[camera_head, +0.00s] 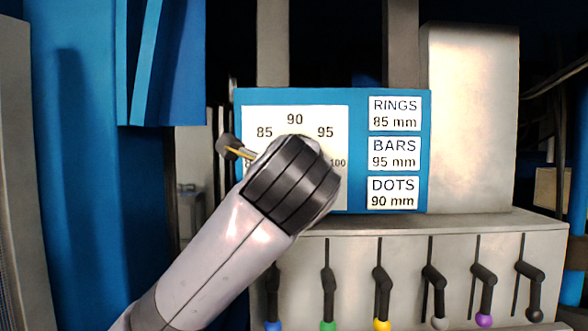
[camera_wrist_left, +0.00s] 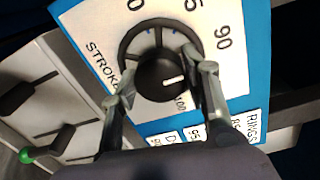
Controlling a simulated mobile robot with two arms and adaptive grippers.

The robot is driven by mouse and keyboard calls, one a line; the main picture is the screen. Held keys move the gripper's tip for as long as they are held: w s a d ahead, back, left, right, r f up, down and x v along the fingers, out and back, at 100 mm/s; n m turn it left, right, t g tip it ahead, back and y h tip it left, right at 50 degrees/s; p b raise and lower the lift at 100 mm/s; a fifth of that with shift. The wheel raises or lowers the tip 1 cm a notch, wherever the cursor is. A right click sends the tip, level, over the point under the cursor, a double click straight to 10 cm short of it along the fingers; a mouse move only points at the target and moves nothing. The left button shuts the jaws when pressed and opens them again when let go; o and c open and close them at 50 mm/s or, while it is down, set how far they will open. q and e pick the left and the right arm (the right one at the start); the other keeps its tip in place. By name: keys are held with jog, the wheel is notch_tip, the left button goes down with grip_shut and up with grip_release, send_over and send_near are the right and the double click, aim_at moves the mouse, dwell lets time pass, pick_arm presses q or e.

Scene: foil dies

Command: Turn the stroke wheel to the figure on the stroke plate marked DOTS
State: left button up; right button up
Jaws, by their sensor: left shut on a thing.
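The stroke wheel (camera_wrist_left: 150,82) is a dark round knob with a white mark. In the left wrist view my left gripper (camera_wrist_left: 156,70) is shut on it, one finger on each side. The white mark points right, between the 90 and the 100; a finger hides the 95. The white stroke plate (camera_head: 257,113) carries figures around the wheel. The DOTS label (camera_head: 392,193) reads 90 mm. My right gripper is not in view.
The RINGS label (camera_head: 395,113) reads 85 mm and the BARS label (camera_head: 394,153) reads 95 mm. Below the blue panel (camera_head: 357,140), several levers with coloured knobs stand in slots on a grey housing (camera_head: 455,240). A pale upright block (camera_head: 470,120) stands right of the panel.

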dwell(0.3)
pick_arm(q)
jog(key=o, duration=1.2)
jog(key=shift+c, duration=0.2)
jog(key=shift+s, duration=0.15)
jog(key=s, duration=1.1)
jog(key=shift+s+r, duration=0.15)
jog(key=shift+s, duration=0.25)
